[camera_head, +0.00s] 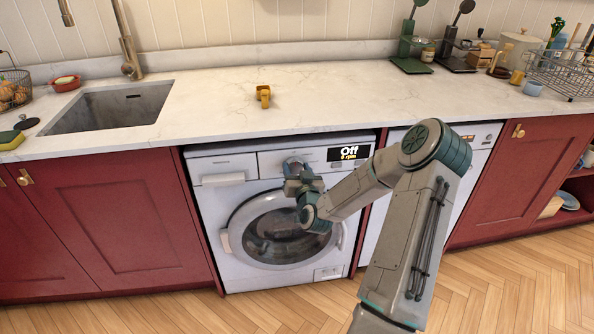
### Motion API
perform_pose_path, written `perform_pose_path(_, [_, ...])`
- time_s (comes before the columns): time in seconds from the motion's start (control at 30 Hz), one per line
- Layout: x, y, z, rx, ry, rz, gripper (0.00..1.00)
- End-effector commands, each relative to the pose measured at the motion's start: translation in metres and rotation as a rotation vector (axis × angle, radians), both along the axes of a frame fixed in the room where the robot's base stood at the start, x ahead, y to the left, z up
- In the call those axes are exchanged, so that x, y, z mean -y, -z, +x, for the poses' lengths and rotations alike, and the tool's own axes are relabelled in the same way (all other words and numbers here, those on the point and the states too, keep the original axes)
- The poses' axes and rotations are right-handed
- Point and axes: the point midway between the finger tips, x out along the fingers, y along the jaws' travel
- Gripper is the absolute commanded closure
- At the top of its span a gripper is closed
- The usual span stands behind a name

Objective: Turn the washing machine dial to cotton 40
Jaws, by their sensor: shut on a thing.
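The white washing machine (219,245) stands under the counter between red cabinets. Its round door (247,212) is closed, and its display (348,153) at the upper right of the panel reads "Off" with a smaller line under it that looks like "0 rpm". The dial (293,163) sits left of the display and is mostly hidden by my gripper. My gripper (294,170) is at the panel, shut on the dial. My arm reaches in from the lower right and covers part of the door. The dial's setting marks are too small to read.
A second white appliance (484,137) stands to the right, partly behind my arm. The marble counter (200,125) runs above, with a small yellow object (263,96) on it and a sink (110,108) at the left. The wooden floor in front is clear.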

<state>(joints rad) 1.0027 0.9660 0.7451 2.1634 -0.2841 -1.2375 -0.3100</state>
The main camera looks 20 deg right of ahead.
Motion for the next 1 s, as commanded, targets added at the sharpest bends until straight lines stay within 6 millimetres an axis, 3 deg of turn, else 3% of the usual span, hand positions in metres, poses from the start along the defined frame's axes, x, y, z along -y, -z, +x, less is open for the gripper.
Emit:
perform_pose_path(0.37, [0.001,0.0034,-0.0003,0.058,0.0,0.191,0.7])
perform_pose_path(1.0, [0.0022,0.0063,-0.0008,0.224,0.001,0.774,0.7])
